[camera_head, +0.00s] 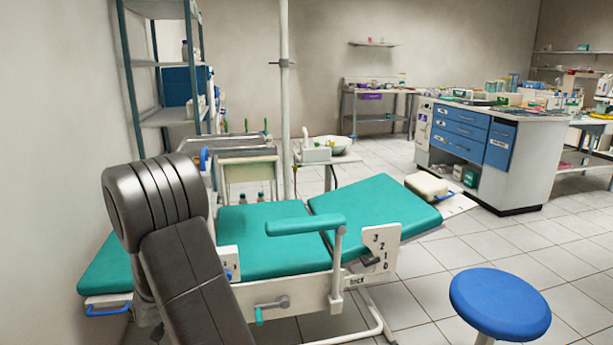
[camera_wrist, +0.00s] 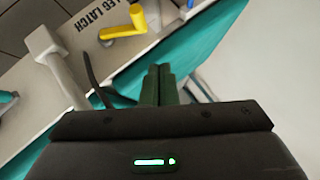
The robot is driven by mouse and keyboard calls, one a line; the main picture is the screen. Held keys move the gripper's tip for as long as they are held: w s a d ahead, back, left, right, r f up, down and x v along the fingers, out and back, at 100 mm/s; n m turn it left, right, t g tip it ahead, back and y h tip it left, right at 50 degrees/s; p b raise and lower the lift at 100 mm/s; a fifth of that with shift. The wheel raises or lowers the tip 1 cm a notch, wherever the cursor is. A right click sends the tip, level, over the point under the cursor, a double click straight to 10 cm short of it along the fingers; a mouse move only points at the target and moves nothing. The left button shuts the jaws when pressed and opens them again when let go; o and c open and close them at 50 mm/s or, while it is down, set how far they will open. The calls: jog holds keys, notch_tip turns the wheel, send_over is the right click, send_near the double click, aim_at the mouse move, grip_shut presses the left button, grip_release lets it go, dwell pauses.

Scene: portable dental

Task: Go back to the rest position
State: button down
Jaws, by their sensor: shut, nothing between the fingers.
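My gripper (camera_wrist: 158,82) shows in the wrist view, with its two dark fingers side by side and touching, nothing between them. It is over the dental chair, whose teal padding (camera_wrist: 205,50) and pale frame with the words "LEG LATCH" (camera_wrist: 103,14) lie beyond the fingers. A yellow lever (camera_wrist: 124,28) sits on that frame, left of the fingertips. In the head view, the teal dental chair (camera_head: 268,255) stretches across the middle, and my dark arm rises in front of its left part. My gripper is not visible in the head view.
A blue round stool (camera_head: 499,303) stands at the front right. A metal shelf (camera_head: 165,117) and a steel trolley (camera_head: 247,168) stand behind the chair. A cabinet with blue drawers (camera_head: 461,130) is at the back right. Tiled floor (camera_head: 505,240) is clear between chair and cabinet.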

jog(key=w+a+f+b, duration=0.1)
jog(key=w+a+f, duration=0.2)
jog(key=w+f, duration=0.35)
jog(key=s+d+m+t+y, duration=0.1)
jog(key=d+m+y, duration=0.4)
jog(key=d, duration=1)
jog(key=shift+s+f+y, duration=0.15)
jog(key=shift+f+y, duration=0.05)
jog(key=shift+y, duration=0.8)
